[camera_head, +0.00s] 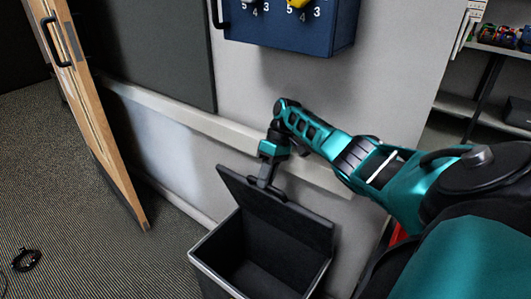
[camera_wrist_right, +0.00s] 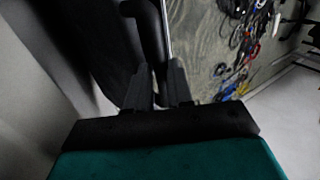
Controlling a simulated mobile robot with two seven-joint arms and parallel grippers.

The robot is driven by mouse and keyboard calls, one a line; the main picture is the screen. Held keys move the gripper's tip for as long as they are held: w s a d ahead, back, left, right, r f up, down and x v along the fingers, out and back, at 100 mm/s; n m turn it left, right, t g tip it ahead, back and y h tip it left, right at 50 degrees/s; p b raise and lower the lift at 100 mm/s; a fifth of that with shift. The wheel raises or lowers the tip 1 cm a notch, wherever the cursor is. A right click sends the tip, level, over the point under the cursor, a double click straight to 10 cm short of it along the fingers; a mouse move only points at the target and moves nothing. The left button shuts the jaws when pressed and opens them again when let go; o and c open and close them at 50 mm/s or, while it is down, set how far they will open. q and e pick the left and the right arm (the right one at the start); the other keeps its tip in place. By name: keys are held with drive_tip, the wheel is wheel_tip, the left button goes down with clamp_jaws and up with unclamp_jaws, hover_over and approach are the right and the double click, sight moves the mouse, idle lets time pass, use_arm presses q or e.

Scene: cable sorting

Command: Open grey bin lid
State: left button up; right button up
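The grey bin (camera_head: 209,262) stands on the floor by the wall, and its dark interior shows from above. Its lid (camera_head: 290,226) is raised, tilted up at the back of the opening. My right gripper (camera_head: 264,184) points down at the lid's upper edge, left of its middle, and appears to touch it. In the right wrist view, the two fingers (camera_wrist_right: 160,80) are a little apart, with a dark shape beyond and between them. I cannot tell whether they clamp the lid. My left gripper is not in view.
A blue box with numbered hooks (camera_head: 285,32) hangs on the wall above. A wooden door (camera_head: 85,95) stands at the left. A black cable coil (camera_head: 26,260) lies on the carpet. Shelves (camera_head: 462,104) stand at the right. The carpet left of the bin is mostly clear.

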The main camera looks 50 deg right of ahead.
drive_tip(key=shift+o, duration=0.6)
drive_tip(key=shift+s+d+f, duration=0.15)
drive_tip(key=shift+d+f, duration=0.05)
drive_tip(key=shift+f, duration=0.5)
drive_tip(key=shift+o, duration=1.4)
drive_tip(key=shift+r, duration=0.1)
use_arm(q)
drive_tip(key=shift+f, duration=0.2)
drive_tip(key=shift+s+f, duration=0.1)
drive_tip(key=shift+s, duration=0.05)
use_arm(e)
drive_tip(key=shift+r, duration=0.15)
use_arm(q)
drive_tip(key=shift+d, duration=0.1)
use_arm(e)
drive_tip(key=shift+a, duration=0.2)
